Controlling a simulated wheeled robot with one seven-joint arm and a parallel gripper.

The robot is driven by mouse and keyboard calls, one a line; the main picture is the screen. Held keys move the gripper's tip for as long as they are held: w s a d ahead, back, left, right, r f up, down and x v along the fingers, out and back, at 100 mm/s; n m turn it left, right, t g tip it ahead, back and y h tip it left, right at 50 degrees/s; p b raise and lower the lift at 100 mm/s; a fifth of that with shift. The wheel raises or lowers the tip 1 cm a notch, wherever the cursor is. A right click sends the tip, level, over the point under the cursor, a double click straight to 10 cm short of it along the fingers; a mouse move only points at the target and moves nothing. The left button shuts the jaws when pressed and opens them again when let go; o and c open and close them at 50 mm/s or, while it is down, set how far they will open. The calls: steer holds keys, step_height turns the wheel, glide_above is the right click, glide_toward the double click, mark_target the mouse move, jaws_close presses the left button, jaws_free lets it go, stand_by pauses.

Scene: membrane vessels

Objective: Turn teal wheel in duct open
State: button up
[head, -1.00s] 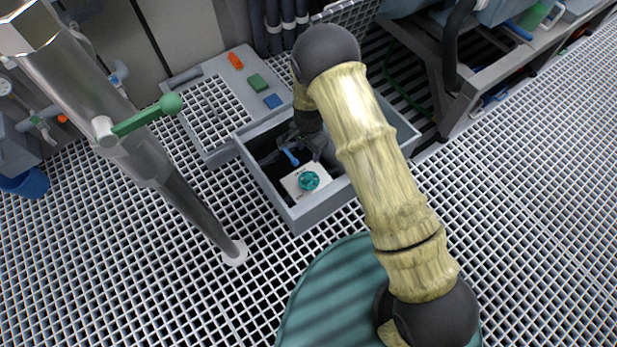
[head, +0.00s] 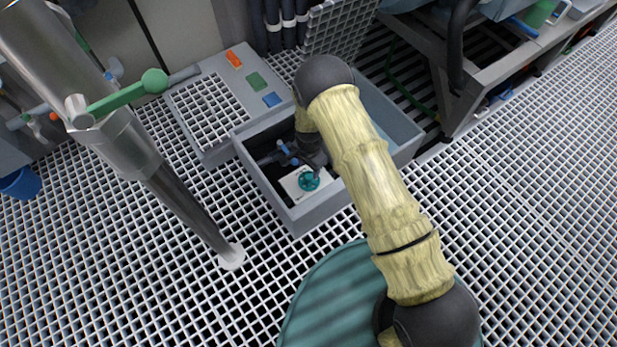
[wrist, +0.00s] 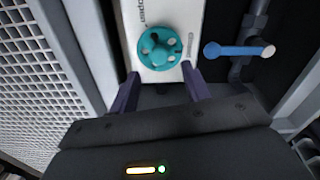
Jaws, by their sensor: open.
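The teal wheel (head: 308,181) sits on a white plate (head: 291,186) down inside the open grey duct (head: 297,217). In the wrist view the teal wheel (wrist: 160,48) shows whole, with round holes, and the white plate (wrist: 135,12) carries the word "open" at its left. My gripper (wrist: 158,78) is open, its two purple fingers apart just short of the wheel's near side, one toward each side. I see no contact with the wheel. In the head view my gripper is partly hidden by my arm and the duct's shadow.
A blue-handled valve (wrist: 238,50) on a grey pipe stands right of the plate, close to the right finger. The duct walls enclose the space tightly. A steel post with a green lever (head: 128,95) stands left.

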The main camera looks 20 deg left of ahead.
mark_target(309, 177)
step_height(309, 177, down, 6)
steer(key=shift+r+b, duration=0.1)
steer(key=shift+b, duration=0.95)
steer(key=c, duration=1)
